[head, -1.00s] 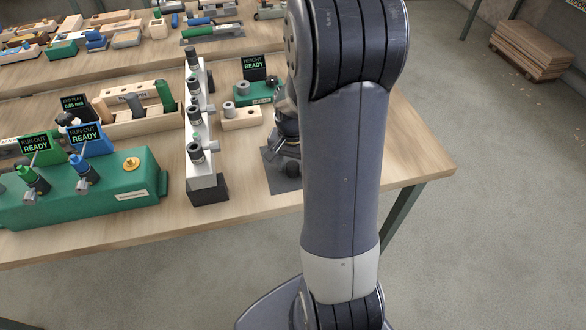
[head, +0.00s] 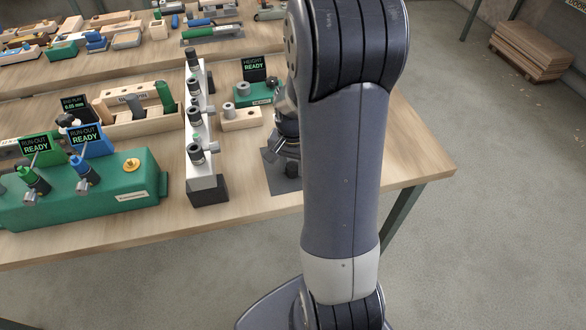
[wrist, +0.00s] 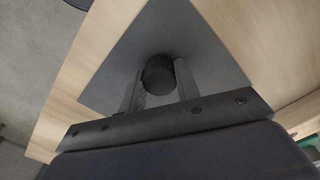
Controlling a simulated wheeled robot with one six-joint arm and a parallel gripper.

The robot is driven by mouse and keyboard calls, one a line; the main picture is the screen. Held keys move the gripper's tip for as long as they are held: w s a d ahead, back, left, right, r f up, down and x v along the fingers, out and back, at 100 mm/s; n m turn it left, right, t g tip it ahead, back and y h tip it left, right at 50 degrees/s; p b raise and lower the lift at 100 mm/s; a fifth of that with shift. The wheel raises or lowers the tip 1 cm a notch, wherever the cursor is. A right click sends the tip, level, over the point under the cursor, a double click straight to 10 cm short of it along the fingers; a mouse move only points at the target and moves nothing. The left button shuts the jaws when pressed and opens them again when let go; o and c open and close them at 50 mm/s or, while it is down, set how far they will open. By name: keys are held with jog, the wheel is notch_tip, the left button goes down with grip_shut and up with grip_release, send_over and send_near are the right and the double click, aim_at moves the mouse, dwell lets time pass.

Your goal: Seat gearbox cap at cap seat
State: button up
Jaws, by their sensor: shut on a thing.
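My gripper (wrist: 160,84) is shut on a dark, round piece, which I take to be the gearbox cap (wrist: 157,71). One finger is on each side of it in the wrist view. Below is a dark grey mat (wrist: 205,40) on the wooden bench; I cannot tell whether the cap touches it. In the head view the mat (head: 284,181) shows near the bench's right end, partly behind my arm, and the cap is not clearly visible. I cannot pick out the cap seat.
A white-and-dark upright block (head: 208,188) with several grey fittings stands left of the mat. A green height gauge (head: 262,94) and a small wooden block (head: 240,118) are behind it. A large green fixture (head: 110,195) is at left. The bench right of my arm (head: 410,150) is clear.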

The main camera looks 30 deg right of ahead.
aim_at(292, 165)
jog(key=shift+r, duration=0.2)
jog(key=shift+r+p, duration=0.7)
jog(key=shift+r, duration=0.05)
jog(key=o, duration=0.4)
jog(key=c, duration=0.4)
jog(key=shift+r+p, duration=1.6)
jog(key=shift+r, duration=0.45)
jog(key=shift+f, duration=0.1)
